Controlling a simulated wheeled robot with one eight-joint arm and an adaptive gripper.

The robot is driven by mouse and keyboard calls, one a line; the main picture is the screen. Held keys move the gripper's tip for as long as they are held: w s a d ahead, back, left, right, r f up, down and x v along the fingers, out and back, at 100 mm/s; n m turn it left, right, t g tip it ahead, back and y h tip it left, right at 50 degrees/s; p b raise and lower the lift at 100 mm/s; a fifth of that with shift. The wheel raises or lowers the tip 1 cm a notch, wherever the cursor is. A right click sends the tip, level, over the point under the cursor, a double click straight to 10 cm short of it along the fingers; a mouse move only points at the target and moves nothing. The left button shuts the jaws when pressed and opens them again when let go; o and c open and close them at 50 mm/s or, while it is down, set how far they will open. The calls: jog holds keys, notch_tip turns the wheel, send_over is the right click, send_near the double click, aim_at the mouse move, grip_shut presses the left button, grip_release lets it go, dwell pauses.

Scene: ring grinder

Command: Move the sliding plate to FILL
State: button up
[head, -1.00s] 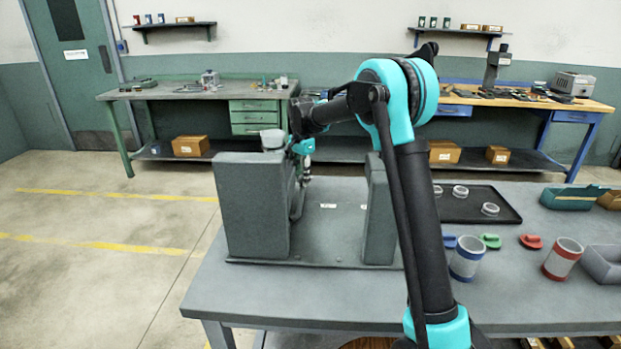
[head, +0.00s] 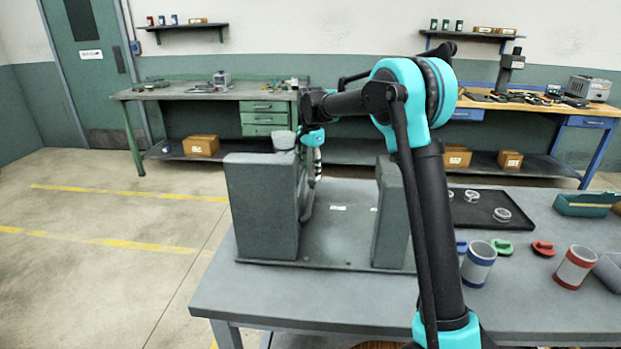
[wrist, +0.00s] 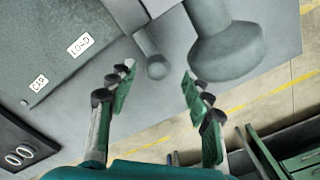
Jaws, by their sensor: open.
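My gripper (wrist: 157,82) is open and empty in the wrist view, its two green-padded fingers apart. A small grey round-ended knob (wrist: 157,67) on a stem lies just beyond and between the fingertips; no contact is visible. A larger grey cylindrical part (wrist: 226,52) is to its right. The grey machine base carries a LOAD label (wrist: 81,44) and a CAP label (wrist: 38,83); I see no readable FILL label. I cannot clearly make out the sliding plate. In the head view, my gripper (head: 316,168) is beside the left upright block (head: 262,212), partly hidden behind it.
A right upright block (head: 391,215) stands across the base, close to my arm. A black tray with white rings (head: 478,210), a blue-banded cup (head: 478,264) and a red-banded cup (head: 574,267) are at the right. Open floor lies left of the table.

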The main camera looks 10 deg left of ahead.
notch_tip(320, 180, up, 8)
jog(key=shift+r, duration=0.15)
dwell(0.4)
